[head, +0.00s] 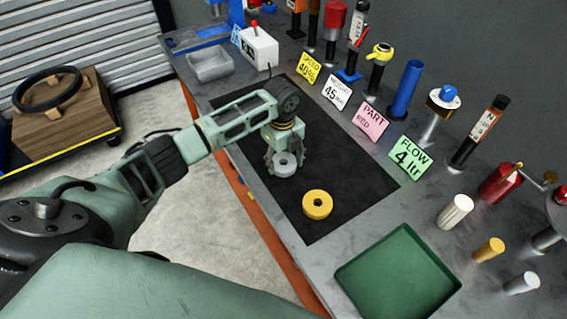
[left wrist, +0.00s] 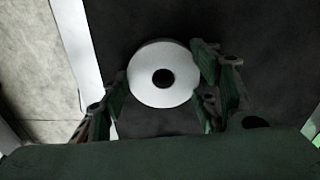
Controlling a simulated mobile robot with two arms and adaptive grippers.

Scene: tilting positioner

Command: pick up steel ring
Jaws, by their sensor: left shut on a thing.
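The steel ring (head: 285,164) is a light grey disc with a dark centre hole, over the left part of the black mat (head: 345,180). My left gripper (head: 284,158) is above it with its fingers closed on the ring's sides. In the left wrist view the ring (left wrist: 162,74) shows between the two green fingers of the gripper (left wrist: 163,90). I cannot tell whether the ring touches the mat. My right gripper is not in view.
A yellow ring (head: 317,204) lies on the mat close by. A green tray (head: 398,275) is at the front right. Label cards, such as the pink one (head: 370,121), and several upright posts line the back. A grey bin (head: 210,65) stands at the far left.

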